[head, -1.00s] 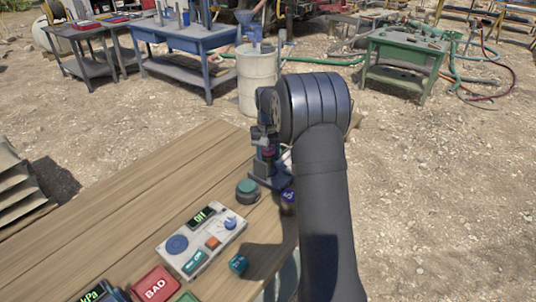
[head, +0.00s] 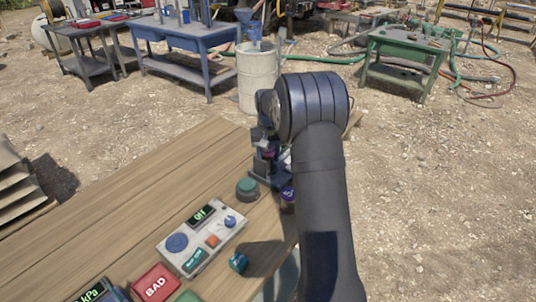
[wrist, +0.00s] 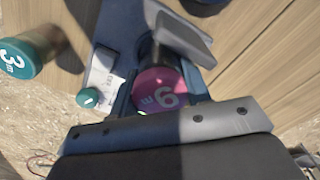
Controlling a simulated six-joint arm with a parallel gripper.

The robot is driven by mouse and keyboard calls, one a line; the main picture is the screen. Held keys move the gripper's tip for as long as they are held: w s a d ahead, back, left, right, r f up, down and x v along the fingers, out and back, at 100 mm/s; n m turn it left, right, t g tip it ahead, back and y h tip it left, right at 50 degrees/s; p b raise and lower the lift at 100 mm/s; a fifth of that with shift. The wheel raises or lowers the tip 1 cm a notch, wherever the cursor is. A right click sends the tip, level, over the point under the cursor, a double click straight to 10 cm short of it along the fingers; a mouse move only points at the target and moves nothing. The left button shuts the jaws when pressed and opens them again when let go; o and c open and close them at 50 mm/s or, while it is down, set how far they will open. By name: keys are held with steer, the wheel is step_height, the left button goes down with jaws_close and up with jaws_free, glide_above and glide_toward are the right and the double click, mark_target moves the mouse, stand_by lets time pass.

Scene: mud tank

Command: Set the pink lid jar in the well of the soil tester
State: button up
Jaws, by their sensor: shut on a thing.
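The pink lid jar (wrist: 158,88) is between the fingers of my gripper (wrist: 160,92) in the wrist view, its lid facing the camera. The gripper is shut on it. In the head view a small part of the pink lid (head: 268,154) shows at my gripper, just above the dark blue-grey soil tester (head: 268,178). In the wrist view the tester's base (wrist: 120,22) lies beyond the jar, with a black post and a grey head close beside the lid. The well is hidden, and I cannot tell whether the jar touches it.
A green-topped jar (head: 247,188) and a purple-topped jar (head: 288,196) stand close to the tester. A teal jar (head: 238,262), a control box (head: 202,238) and a red BAD pad (head: 156,284) are nearer. A teal-lidded jar (wrist: 20,58) is at left in the wrist view. The table's left is clear.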

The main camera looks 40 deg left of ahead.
steer(key=shift+f, duration=0.35)
steer(key=o, duration=1.1)
steer(key=shift+s, duration=0.1)
steer(key=shift+c, duration=0.3)
step_height(320, 180, up, 2)
steer(key=shift+a+r, duration=0.1)
steer(key=shift+o, duration=1.2)
steer(key=shift+r, duration=2.65)
